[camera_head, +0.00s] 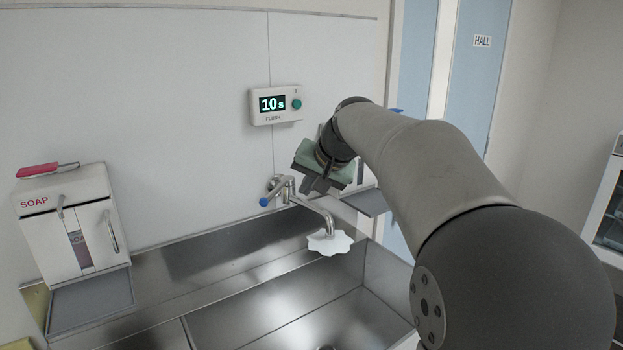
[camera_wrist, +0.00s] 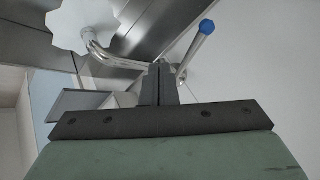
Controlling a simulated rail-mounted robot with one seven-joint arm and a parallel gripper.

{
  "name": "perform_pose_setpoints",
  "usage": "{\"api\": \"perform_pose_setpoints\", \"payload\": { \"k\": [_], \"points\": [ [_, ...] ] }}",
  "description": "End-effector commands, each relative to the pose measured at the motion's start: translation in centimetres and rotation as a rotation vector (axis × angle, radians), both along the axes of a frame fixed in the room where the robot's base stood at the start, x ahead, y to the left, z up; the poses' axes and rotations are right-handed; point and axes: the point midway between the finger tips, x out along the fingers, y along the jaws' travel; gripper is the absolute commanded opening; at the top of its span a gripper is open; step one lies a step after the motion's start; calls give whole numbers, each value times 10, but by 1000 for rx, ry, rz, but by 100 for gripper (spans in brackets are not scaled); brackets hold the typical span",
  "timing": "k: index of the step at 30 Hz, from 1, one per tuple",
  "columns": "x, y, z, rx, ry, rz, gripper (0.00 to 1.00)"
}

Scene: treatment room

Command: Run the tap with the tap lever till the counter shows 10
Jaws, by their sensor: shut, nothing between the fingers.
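The counter (camera_head: 276,105) on the wall is lit and reads "10s", with "FLUSH" below and a green button at its right. The tap (camera_head: 288,186) stands at the back of the steel sink. Its lever points out to the left and ends in a blue tip (camera_head: 264,201), which also shows in the wrist view (camera_wrist: 207,27). The spout (camera_head: 328,222) bends down at the right. A white wavy-edged shape (camera_head: 338,243) lies at its outlet; I cannot tell whether water runs. My gripper (camera_head: 307,184) is shut and empty, close by the tap; contact with the lever cannot be told.
A white soap dispenser (camera_head: 72,222) with a red-topped lever (camera_head: 40,170) hangs at the left above a grey tray (camera_head: 92,304). The steel basin (camera_head: 300,318) is open in front. Another dispenser is mostly hidden behind my arm. A blue door (camera_head: 478,75) marked HALL is at the back right.

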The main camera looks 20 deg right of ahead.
Motion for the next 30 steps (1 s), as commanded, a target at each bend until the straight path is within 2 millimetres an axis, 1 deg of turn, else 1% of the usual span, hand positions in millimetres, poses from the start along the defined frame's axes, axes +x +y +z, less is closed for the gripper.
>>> {"api": "perform_pose_setpoints", "payload": {
  "k": [1, 8, 9, 12, 16, 22, 30],
  "points": [
    [6, 3, -9, 1, 6, 2, 0],
    [35, 13, -46, -1, 5, 2, 0],
    [39, 20, -42, -1, 1, 6, 0],
    [46, 33, -39, -2, 0, 4, 0],
    [52, 43, -38, -2, 0, 3, 0],
    [55, 47, -39, -3, 0, 1, 0],
    [55, 45, -39, -3, 0, -6, 0]
  ]
}}
